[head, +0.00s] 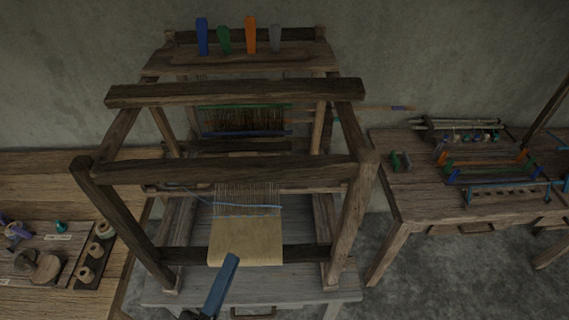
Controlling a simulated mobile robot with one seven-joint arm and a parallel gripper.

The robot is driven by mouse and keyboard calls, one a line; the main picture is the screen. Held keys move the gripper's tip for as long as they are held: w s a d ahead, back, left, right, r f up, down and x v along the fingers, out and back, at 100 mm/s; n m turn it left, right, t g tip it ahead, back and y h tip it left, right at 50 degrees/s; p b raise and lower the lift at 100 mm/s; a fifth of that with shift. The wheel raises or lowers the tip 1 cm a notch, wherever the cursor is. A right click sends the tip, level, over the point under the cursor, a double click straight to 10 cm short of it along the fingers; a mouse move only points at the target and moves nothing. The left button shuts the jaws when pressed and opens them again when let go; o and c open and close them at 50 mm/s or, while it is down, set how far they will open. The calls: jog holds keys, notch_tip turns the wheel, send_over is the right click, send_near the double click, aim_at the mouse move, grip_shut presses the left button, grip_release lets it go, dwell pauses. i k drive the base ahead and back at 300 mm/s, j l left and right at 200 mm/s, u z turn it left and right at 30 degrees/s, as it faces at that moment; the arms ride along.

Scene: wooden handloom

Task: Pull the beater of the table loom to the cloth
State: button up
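The wooden table loom (220,171) stands in the middle of the head view, with dark crossbars and posts. Beige cloth (245,243) hangs at its front, below pale warp threads (248,193). A light blue thread (250,207) crosses the warp just above the cloth. A green bar (245,106) and a blue bar (245,133) lie behind. I cannot tell clearly which bar is the beater; the front crossbar hides part of the inside.
Blue, green, orange and grey levers (250,35) stand on the loom's top. A left table (75,175) holds spools and small tools. A right table (415,195) holds coloured pegs and rods. Grey floor (425,275) shows at the lower right.

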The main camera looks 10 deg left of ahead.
aim_at(154, 96)
jog(key=i, duration=0.95)
